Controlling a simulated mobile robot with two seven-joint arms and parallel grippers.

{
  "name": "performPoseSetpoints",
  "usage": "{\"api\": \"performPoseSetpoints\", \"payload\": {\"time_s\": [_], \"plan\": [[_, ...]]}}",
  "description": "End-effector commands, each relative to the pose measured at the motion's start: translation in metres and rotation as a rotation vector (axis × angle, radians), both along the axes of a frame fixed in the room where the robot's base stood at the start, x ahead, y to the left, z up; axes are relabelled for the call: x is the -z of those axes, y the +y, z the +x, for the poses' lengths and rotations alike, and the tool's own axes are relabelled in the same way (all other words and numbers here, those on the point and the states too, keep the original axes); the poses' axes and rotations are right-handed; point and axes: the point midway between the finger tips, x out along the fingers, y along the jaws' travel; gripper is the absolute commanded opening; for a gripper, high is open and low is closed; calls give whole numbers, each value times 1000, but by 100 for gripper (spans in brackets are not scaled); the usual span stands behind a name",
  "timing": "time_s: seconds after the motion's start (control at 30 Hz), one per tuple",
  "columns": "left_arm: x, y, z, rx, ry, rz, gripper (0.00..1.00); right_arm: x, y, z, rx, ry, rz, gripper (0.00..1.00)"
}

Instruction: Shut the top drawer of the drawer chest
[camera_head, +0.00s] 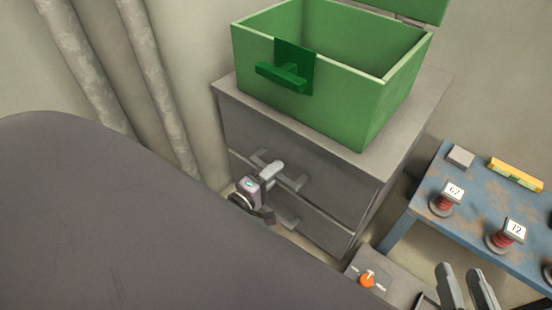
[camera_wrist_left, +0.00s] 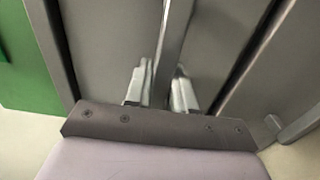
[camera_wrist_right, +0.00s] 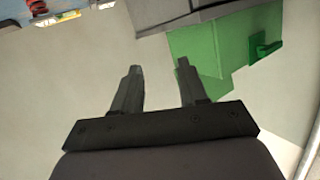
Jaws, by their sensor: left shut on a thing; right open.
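The grey drawer chest (camera_head: 365,200) stands in the middle of the head view, with two drawer fronts facing me. The top drawer (camera_head: 245,128) looks flush or nearly flush with the chest; a small gap cannot be ruled out. Its bar handle (camera_head: 296,183) is partly hidden by my left gripper (camera_head: 275,172). In the left wrist view, the left gripper's fingers (camera_wrist_left: 159,92) are shut on the handle (camera_wrist_left: 172,45), one on each side. The lower drawer's handle (camera_head: 286,219) shows below. My right gripper (camera_head: 467,275) is open and empty, well right of the chest; its fingers show apart in the right wrist view (camera_wrist_right: 159,70).
An open green box (camera_head: 335,105) with a dark green handle stands on the chest. A worn blue table (camera_head: 465,222) at right holds numbered red spools and a yellow item (camera_head: 516,174). A grey box with an orange knob (camera_head: 367,280) sits in front. Pipes (camera_head: 150,70) run along the left wall.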

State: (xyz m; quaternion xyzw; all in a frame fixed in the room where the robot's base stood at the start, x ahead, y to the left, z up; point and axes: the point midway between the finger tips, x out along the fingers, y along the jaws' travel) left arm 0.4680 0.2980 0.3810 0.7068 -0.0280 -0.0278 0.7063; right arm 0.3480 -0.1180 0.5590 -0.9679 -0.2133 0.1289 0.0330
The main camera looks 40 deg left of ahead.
Motion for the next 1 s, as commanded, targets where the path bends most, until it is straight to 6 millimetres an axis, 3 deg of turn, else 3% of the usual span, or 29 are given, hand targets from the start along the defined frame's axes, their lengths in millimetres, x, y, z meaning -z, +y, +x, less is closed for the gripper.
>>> {"api": "performPoseSetpoints", "payload": {"time_s": [0.17,0.2,0.27,0.63,1.0], "plan": [[-2,1,5,-1,-2,0,0,3,0,-2,-1,9,0,43],[-2,1,5,-1,-2,0,30,3,0,-2,-1,9,-1,43],[-2,0,4,-1,-2,0,45,4,0,-3,-1,11,0,43],[-1,1,-3,0,1,1,45,1,1,-4,-4,16,5,43],[-2,5,-56,0,2,1,45,6,10,-3,-28,107,54,43]]}}
